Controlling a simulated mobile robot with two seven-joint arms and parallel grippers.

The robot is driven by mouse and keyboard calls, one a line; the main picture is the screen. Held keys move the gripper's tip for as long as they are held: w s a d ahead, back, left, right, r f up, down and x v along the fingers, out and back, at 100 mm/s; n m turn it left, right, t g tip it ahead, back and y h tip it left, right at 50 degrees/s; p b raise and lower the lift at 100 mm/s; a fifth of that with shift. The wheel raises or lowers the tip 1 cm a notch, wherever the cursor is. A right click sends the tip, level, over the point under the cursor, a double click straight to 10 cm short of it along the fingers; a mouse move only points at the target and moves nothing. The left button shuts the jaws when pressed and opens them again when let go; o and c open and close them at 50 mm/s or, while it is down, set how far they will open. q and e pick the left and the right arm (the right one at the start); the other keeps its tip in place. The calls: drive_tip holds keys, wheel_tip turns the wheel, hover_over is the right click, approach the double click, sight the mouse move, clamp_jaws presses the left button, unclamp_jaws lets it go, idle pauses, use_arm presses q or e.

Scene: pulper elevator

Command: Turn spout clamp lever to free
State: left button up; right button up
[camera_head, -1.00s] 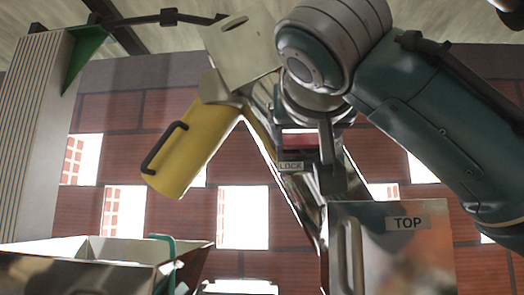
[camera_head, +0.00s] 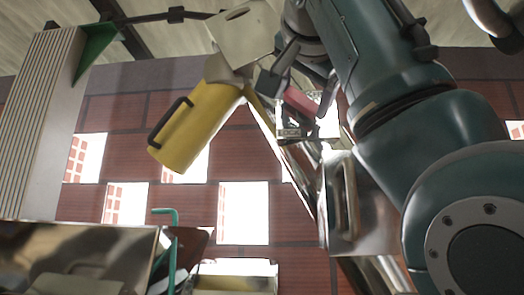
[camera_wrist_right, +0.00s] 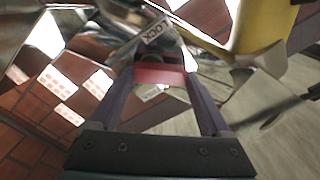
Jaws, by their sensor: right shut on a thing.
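The red clamp lever (camera_head: 301,101) sits high on the metal elevator tube, beside the yellow cylinder (camera_head: 190,130). It is tilted in the head view. My right gripper (camera_head: 302,86) is at the lever, with a finger on either side. The right wrist view shows the red lever (camera_wrist_right: 160,74) held between the two fingertips (camera_wrist_right: 160,86). A LOCK label (camera_head: 290,133) is just below the lever in the head view, and the label (camera_wrist_right: 154,32) lies beyond it in the wrist view. My left gripper is not in view.
A metal box with a handle (camera_head: 349,190) stands below the lever, partly covered by my right arm. An open metal bin (camera_head: 75,245) is at lower left, with a green bent rod (camera_head: 172,235) beside it.

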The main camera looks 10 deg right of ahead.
drive_tip(key=m, duration=0.2)
drive_tip(key=m+b, duration=0.1)
drive_tip(key=m, duration=0.1)
drive_tip(key=shift+s+d+m+b, duration=0.1)
drive_tip(key=shift+d+m+b, duration=0.1)
drive_tip(key=shift+m+b, duration=0.1)
drive_tip(key=shift+d+r+m+b, duration=0.1)
drive_tip(key=shift+d+m+b, duration=0.15)
drive_tip(key=shift+m, duration=1.05)
drive_tip(key=shift+d+r+m+b, duration=0.1)
drive_tip(key=shift+m+b, duration=0.2)
drive_tip(key=shift+m, duration=1)
drive_tip(key=shift+s, duration=0.1)
drive_tip(key=o, duration=1.2)
